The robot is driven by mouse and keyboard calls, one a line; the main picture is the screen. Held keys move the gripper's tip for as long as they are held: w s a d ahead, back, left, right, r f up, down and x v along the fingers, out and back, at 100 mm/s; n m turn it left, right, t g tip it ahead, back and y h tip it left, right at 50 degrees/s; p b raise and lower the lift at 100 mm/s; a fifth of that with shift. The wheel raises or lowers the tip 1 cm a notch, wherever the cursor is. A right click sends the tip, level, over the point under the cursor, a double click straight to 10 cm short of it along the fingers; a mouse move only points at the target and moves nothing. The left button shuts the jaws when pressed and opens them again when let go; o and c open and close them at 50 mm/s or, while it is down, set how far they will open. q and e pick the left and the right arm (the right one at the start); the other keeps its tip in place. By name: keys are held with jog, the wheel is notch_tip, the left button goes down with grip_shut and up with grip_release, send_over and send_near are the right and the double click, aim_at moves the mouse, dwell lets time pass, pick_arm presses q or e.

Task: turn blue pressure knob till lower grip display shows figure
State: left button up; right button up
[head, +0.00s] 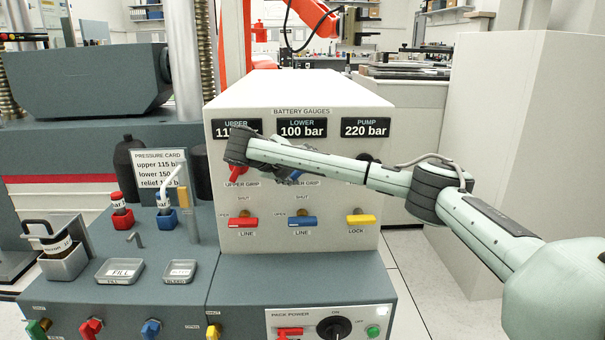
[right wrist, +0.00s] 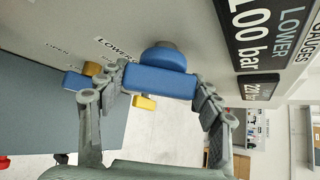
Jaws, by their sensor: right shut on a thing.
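The blue pressure knob (right wrist: 160,82) has a bar-shaped handle, and my right gripper (right wrist: 158,88) is shut on it with a finger at each end. In the head view my right gripper (head: 285,172) covers most of the knob, leaving a little blue (head: 297,176) showing. The lower grip display (head: 301,128) reads 100 bar; it also shows in the right wrist view (right wrist: 262,32). The pressure card (head: 160,175) lists upper 115 bar and lower 150 bar; its relief line is partly hidden. My left gripper is not in view.
The upper display (head: 236,128) is partly covered; the pump display (head: 366,128) reads 220 bar. A red knob (head: 238,174) sits left of my gripper. Below are red (head: 243,222), blue (head: 302,222) and yellow (head: 361,219) levers. Small trays (head: 120,271) stand on the left bench.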

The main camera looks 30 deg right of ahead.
jog(key=n+h+b, duration=0.1)
jog(key=h, duration=0.1)
jog(key=shift+n+g+h, duration=0.3)
jog(key=shift+n, duration=0.1)
jog(key=shift+r+n+h+b, duration=0.1)
jog(key=shift+n+h+b, duration=0.3)
jog(key=shift+n+h, duration=0.3)
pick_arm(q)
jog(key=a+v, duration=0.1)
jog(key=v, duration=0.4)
pick_arm(e)
jog(key=shift+n+h, duration=0.4)
jog(key=shift+h, duration=0.2)
jog(key=shift+r+n+h+p, duration=0.1)
jog(key=shift+n+h+p, duration=0.25)
jog(key=shift+n+h, duration=0.6)
jog(key=n+t+h+p, duration=0.1)
jog(key=n+h, duration=0.1)
jog(key=shift+n+t, duration=0.35)
jog(key=shift+t, duration=0.05)
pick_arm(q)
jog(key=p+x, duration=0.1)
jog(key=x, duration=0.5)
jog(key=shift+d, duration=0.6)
pick_arm(e)
jog(key=shift+n+t+h, duration=0.45)
jog(key=shift+n+t, duration=0.15)
jog(key=shift+n, duration=0.3)
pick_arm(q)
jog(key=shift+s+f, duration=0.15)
